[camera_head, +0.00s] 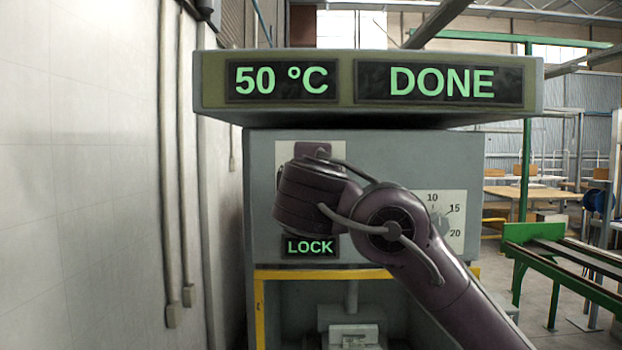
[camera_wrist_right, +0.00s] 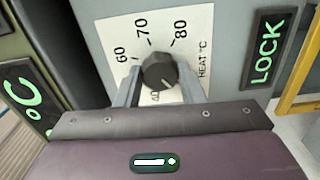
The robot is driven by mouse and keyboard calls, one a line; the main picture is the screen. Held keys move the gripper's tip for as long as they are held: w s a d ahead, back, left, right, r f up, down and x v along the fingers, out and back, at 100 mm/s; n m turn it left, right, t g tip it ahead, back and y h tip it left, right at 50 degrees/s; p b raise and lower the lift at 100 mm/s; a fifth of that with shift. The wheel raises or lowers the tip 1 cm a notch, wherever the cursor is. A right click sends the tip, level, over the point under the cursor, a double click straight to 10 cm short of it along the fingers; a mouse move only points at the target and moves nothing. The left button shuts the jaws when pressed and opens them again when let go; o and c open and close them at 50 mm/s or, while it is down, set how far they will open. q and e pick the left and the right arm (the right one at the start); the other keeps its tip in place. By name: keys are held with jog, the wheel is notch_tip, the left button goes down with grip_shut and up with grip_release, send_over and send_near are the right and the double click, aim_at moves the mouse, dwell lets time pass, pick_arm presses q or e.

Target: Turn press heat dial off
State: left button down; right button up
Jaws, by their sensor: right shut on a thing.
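The heat dial (camera_wrist_right: 158,72) is a dark round knob on a white plate (camera_wrist_right: 112,42) marked 60, 70, 80 and HEAT °C in the right wrist view. A partly covered number, apparently 40, shows below the knob. My right gripper (camera_wrist_right: 160,75) is shut on the knob, with one grey finger on each side. The knob's pale mark is on its lower side, near that number. In the head view my right wrist hides the knob and my fingers. The press (camera_head: 375,150) is a grey box. My left gripper is in neither view.
Displays above read 50 °C (camera_head: 281,81) and DONE (camera_head: 441,83). A LOCK sign (camera_head: 310,247) is below my wrist. A second dial plate (camera_head: 452,204), marked 10, 15, 20, is partly behind my arm. A yellow frame (camera_head: 330,274) edges the press opening. A wall (camera_head: 80,180) stands left.

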jog(key=o, duration=1)
jog(key=shift+s, duration=0.15)
jog(key=s+b, duration=0.2)
jog(key=s, duration=0.5)
jog(key=shift+s, duration=0.25)
